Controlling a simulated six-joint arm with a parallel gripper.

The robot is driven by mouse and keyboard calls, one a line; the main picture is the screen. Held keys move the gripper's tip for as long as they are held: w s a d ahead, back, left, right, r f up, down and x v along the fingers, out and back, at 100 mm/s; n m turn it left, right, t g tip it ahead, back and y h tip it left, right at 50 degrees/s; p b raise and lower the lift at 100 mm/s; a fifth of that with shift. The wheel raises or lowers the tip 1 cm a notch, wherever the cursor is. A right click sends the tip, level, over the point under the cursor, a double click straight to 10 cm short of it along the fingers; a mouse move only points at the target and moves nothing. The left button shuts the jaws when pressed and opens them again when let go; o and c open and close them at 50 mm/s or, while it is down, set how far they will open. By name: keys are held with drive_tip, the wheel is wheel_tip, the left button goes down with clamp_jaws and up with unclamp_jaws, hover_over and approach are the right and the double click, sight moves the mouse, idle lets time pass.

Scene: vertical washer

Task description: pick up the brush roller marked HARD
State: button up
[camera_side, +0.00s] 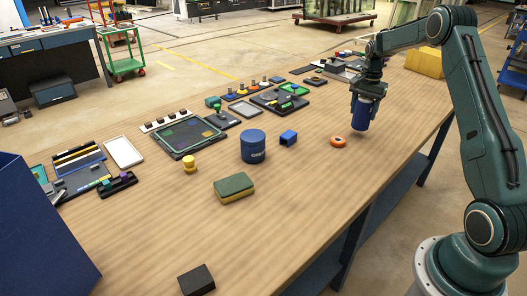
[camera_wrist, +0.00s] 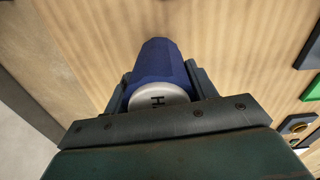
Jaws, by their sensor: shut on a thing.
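The brush roller is a dark blue cylinder (camera_side: 361,114), upright under my gripper (camera_side: 369,93) in the side view. My gripper is shut on its upper part. In the wrist view the roller (camera_wrist: 161,65) lies between the two fingers (camera_wrist: 163,82). Its white end face shows a black "H"; the rest of the marking is hidden by the gripper body. The roller's lower end is over the right part of the table; I cannot tell whether it touches the wood.
An orange ring (camera_side: 338,141) lies left of the roller on the wooden table (camera_side: 310,205). Nearby are a small blue block (camera_side: 288,138), a blue drum (camera_side: 253,147) and a green-topped sponge (camera_side: 233,187). Trays and parts line the far side. The front right of the table is clear.

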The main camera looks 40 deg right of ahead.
wheel_tip(320, 180, up, 17)
drive_tip(key=shift+f, duration=0.2)
idle(0.7)
